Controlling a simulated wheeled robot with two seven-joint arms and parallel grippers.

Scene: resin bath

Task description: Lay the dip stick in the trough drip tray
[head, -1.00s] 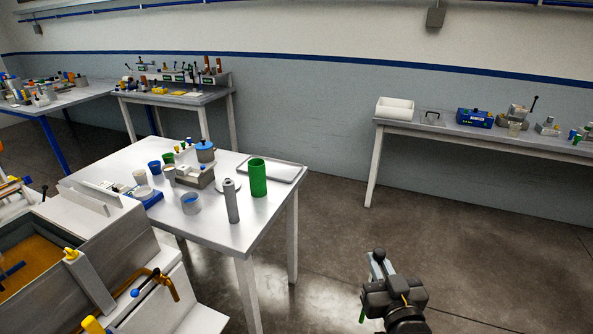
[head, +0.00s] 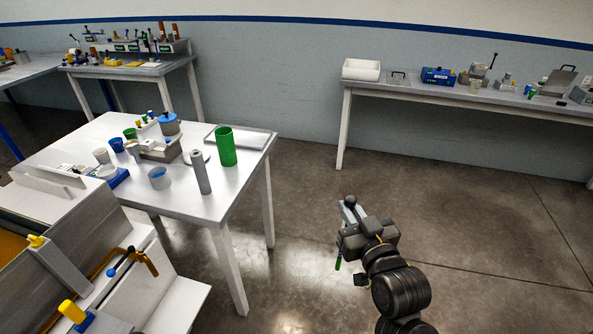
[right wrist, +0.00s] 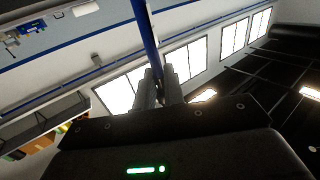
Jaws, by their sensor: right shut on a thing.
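My right gripper (head: 348,212) is over open floor, to the right of the white table. It is shut on a thin blue rod, likely the dip stick (right wrist: 145,35), which extends up out of the right wrist view. The grey resin trough (head: 75,230) is at the lower left, cut by the picture edge, with a little amber resin (head: 12,246) visible. I cannot tell which part is its drip tray. My left gripper is not in view.
The white table (head: 190,205) holds a green cup (head: 226,146), a grey cylinder (head: 201,172), a shallow tray (head: 262,139) and several small cups. A bench (head: 420,90) with equipment stands along the back wall. The floor between is clear.

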